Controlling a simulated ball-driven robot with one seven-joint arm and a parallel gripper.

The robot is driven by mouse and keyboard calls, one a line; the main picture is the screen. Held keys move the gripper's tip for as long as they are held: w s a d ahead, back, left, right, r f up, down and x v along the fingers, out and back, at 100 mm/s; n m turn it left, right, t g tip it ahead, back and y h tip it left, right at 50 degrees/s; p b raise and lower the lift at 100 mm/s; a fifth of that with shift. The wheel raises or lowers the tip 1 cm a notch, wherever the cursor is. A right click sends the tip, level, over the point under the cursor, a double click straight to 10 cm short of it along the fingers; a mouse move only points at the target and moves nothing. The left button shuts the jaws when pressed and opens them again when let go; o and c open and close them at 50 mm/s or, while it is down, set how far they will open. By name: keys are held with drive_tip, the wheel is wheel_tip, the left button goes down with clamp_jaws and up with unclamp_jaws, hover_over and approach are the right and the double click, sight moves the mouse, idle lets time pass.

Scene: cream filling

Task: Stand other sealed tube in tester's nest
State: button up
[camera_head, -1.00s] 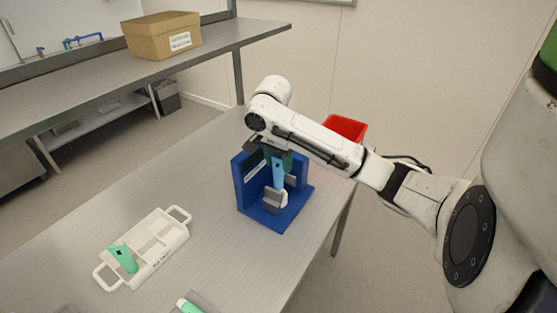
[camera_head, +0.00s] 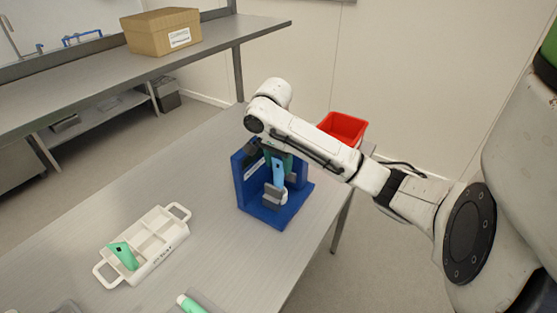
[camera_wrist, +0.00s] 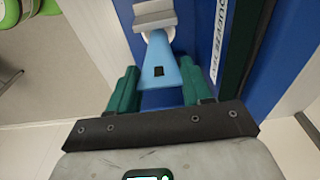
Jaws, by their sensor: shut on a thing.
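The blue tester (camera_head: 243,188) stands on the steel table, with an upright back wall and a flat base. My gripper (camera_head: 277,158) has green fingers and is shut on the wide sealed end of a light-blue tube (camera_head: 278,172). The tube hangs upright, narrow end down, inside the tester. In the wrist view the tube (camera_wrist: 160,68) lies between the fingers (camera_wrist: 160,92), and its far end meets a pale round nest (camera_wrist: 150,37) beside a grey block (camera_wrist: 154,16). I cannot tell if the tube is fully seated.
A white divided tray (camera_head: 165,262) holds a green tube (camera_head: 123,256) leaning in one compartment. Another green tube (camera_head: 189,303) lies at the near edge. A red bin (camera_head: 343,128) stands behind my arm. The table between tray and tester is clear.

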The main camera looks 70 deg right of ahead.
drive_tip(key=shift+f+b, duration=0.4)
drive_tip(key=shift+f, duration=0.65)
drive_tip(key=o, duration=1.4)
wheel_tip(320, 180, up, 11)
drive_tip(key=a+p, duration=0.1)
drive_tip(key=p, duration=0.2)
drive_tip(key=shift+w+a+f+p, duration=0.15)
drive_tip(key=shift+w+f+p, duration=0.05)
drive_tip(key=shift+p, duration=0.15)
